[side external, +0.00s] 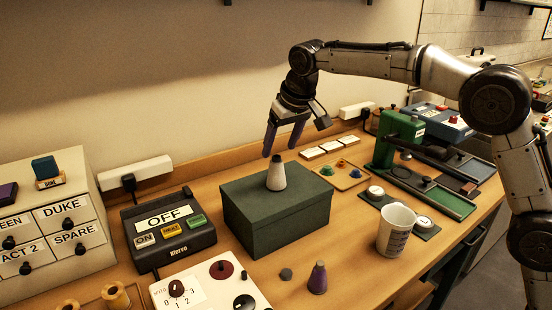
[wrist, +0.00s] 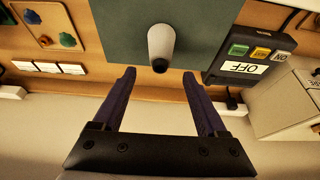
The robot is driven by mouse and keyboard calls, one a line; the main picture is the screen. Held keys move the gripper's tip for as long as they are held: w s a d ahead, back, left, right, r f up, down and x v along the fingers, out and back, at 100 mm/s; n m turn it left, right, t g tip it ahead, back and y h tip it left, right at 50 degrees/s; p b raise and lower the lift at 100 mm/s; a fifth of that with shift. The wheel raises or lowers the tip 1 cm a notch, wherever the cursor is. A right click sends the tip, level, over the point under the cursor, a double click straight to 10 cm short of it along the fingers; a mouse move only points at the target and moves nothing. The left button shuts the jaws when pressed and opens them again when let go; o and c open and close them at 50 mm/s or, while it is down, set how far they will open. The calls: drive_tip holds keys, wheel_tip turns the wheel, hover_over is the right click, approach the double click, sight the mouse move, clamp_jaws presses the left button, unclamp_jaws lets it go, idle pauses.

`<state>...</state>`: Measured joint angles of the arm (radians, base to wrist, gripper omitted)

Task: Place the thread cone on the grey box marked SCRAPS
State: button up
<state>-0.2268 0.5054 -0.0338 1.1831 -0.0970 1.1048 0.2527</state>
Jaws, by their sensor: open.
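A white cone with a dark tip (side external: 277,178) stands upright on the lid of a dark grey-green box (side external: 290,228); it also shows in the wrist view (wrist: 160,42). No SCRAPS marking shows on the faces of the box that I see. A second cone, purple with a paler tip (side external: 318,279), stands on the table in front of the box. My gripper (side external: 280,151) is open and empty, pointing down just above the white cone. In the wrist view, the white cone lies just beyond the gap between my fingertips (wrist: 159,74), apart from both.
A white mug (side external: 396,231) stands right of the box, and an OFF console (side external: 168,229) stands left. A knob panel (side external: 210,287) and a small dark piece (side external: 286,274) lie in front. A green machine (side external: 395,135) and white cards (side external: 323,147) are behind right.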

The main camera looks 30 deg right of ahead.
drive_tip(key=shift+v, duration=2.1)
drive_tip(key=s+d+r, duration=0.1)
drive_tip(key=s+d, duration=0.3)
drive_tip(key=s, duration=0.6)
drive_tip(key=s+d+r, duration=0.1)
drive_tip(key=s+d, duration=0.3)
drive_tip(key=s, duration=0.6)
drive_tip(key=s+d+f, duration=0.1)
drive_tip(key=s+f, duration=0.4)
drive_tip(key=s, duration=0.4)
drive_tip(key=s+d+f+t, duration=0.1)
drive_tip(key=s+d+f, duration=0.1)
drive_tip(key=s+f, duration=0.3)
drive_tip(key=s, duration=0.4)
